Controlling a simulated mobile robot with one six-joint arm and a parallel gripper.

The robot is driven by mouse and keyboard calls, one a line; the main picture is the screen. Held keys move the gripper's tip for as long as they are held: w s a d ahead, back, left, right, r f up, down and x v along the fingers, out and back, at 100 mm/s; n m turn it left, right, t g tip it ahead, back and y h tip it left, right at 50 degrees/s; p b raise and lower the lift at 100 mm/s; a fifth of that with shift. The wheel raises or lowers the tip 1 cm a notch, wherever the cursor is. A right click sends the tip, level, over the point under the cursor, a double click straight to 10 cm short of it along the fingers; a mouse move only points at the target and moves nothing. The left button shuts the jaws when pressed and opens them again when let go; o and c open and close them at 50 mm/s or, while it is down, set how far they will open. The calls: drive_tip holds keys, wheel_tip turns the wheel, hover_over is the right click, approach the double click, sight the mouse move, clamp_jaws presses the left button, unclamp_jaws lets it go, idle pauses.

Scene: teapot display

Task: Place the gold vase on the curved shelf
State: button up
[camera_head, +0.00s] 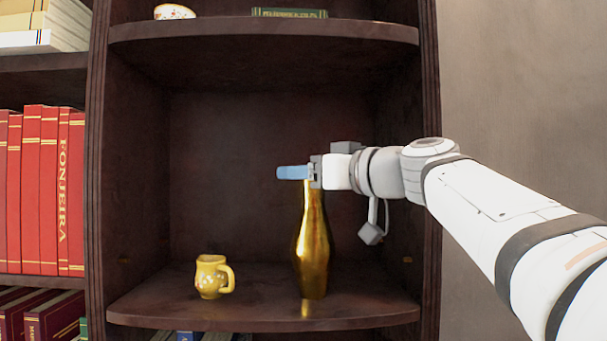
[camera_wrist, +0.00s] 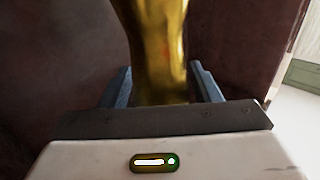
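The gold vase (camera_head: 312,245) stands upright on the dark wooden shelf with the curved front edge (camera_head: 262,322), right of its middle. My gripper (camera_head: 293,172) is level with the top of the vase's neck and reaches in from the right, with its blue fingers pointing left. In the wrist view the vase (camera_wrist: 160,50) is between the two fingers, with a gap showing on each side. The gripper looks open around the neck. The vase's mouth is hidden behind the gripper.
A yellow floral jug (camera_head: 210,277) stands on the same shelf to the left. Red books (camera_head: 40,190) fill the case at left. The upper shelf (camera_head: 262,31) holds a green book (camera_head: 289,13) and a patterned cup (camera_head: 174,12). Shelf room is free between jug and vase.

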drive_tip(key=shift+o, duration=0.9)
drive_tip(key=shift+r, duration=0.15)
drive_tip(key=shift+s+d, duration=0.15)
drive_tip(key=shift+d, duration=0.1)
drive_tip(key=b+v, duration=0.4)
drive_tip(key=v, duration=0.7)
drive_tip(key=shift+s, duration=0.25)
